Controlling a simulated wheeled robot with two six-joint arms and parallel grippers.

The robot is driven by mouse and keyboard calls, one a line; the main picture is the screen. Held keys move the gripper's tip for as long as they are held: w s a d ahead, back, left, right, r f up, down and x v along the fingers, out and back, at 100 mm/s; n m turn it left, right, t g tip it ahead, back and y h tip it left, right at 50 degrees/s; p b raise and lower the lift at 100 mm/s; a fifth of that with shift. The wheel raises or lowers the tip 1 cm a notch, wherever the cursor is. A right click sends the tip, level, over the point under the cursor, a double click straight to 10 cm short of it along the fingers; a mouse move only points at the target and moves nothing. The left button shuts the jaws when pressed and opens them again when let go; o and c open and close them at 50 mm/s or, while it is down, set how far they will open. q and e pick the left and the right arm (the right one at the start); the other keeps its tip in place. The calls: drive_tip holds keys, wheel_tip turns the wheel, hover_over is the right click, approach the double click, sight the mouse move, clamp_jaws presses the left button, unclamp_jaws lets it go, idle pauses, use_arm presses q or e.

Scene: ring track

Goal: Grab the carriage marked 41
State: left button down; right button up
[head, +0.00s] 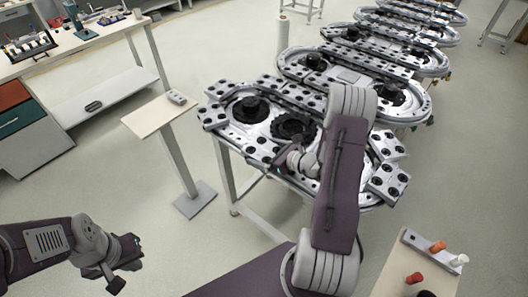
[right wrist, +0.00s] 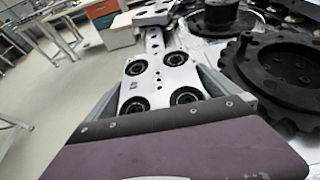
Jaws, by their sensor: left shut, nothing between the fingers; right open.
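In the right wrist view a pale metal carriage (right wrist: 160,78) with several black round rollers lies straight ahead on the track. My right gripper (right wrist: 163,92) is open, with one finger along each side of this carriage; contact cannot be told. In the head view my right gripper (head: 287,160) is at the near left edge of the ring track (head: 260,130), partly hidden by my arm. My left gripper (head: 124,268) is shut and empty, low at the left, away from the track.
Black toothed wheels (head: 294,126) stand inside the track, close right of my right gripper. More ring tracks (head: 345,75) run behind. A small stand (head: 160,113) with a grey device is left of the track. A table (head: 420,262) with coloured pegs is at lower right.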

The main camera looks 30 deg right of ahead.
sight(264, 149)
drive_tip(key=shift+s, duration=0.1)
drive_tip(key=c, duration=0.5)
drive_tip(key=shift+r, duration=0.1)
drive_tip(key=c, duration=1.3)
drive_tip(key=shift+r, duration=0.1)
drive_tip(key=shift+r, duration=0.5)
wheel_tip(264, 149, up, 3)
drive_tip(key=s+d+r, duration=0.6)
drive_tip(key=s+d, duration=0.1)
drive_tip(key=s, duration=0.1)
drive_tip(key=shift+s+d+r+p, duration=0.3)
drive_tip(key=shift+d+r+p, duration=0.1)
